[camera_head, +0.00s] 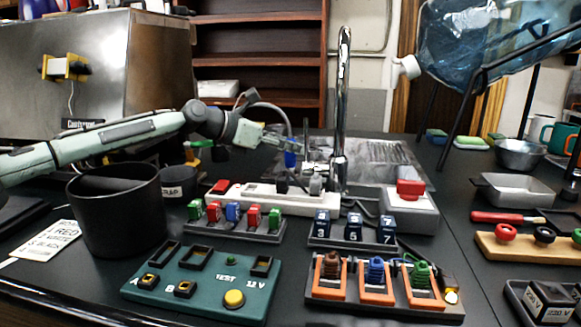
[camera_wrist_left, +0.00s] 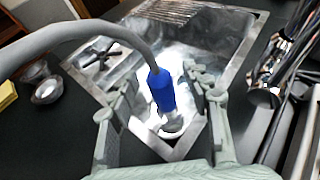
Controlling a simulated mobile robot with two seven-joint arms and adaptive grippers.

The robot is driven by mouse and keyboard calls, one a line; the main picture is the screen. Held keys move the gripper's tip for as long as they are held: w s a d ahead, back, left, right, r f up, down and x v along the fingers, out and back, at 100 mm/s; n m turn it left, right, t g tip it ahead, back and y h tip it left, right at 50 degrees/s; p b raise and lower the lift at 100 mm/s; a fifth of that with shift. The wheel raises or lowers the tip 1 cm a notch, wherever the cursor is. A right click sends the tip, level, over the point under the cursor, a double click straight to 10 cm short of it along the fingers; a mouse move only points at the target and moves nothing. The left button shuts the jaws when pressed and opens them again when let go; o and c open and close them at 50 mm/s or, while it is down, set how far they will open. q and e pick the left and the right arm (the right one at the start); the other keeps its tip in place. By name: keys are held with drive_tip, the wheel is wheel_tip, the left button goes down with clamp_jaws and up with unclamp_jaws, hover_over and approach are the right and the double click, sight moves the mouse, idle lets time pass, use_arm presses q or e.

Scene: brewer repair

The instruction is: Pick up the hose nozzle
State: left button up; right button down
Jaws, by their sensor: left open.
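The hose nozzle is a blue cylinder (camera_head: 290,159) at the end of a grey hose (camera_head: 272,108), hanging over the metal sink area. In the left wrist view the blue nozzle (camera_wrist_left: 161,91) points down between two pale green fingers. My left gripper (camera_head: 287,143) is open, with a finger on each side of the nozzle and a visible gap on both sides; it also shows in the left wrist view (camera_wrist_left: 157,84). In the head view the fingers partly hide the nozzle's upper end. My right gripper is not in view.
A tall chrome faucet (camera_head: 342,105) stands just right of the gripper. A white power strip (camera_head: 265,198) lies in front. A black bin (camera_head: 118,210) stands below my left forearm. The metal sink surface (camera_head: 385,155) lies behind the faucet.

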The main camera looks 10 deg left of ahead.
use_arm(q)
drive_tip(key=shift+w+d+f, duration=0.15)
drive_tip(key=shift+w+d, duration=0.15)
clamp_jaws()
idle(0.3)
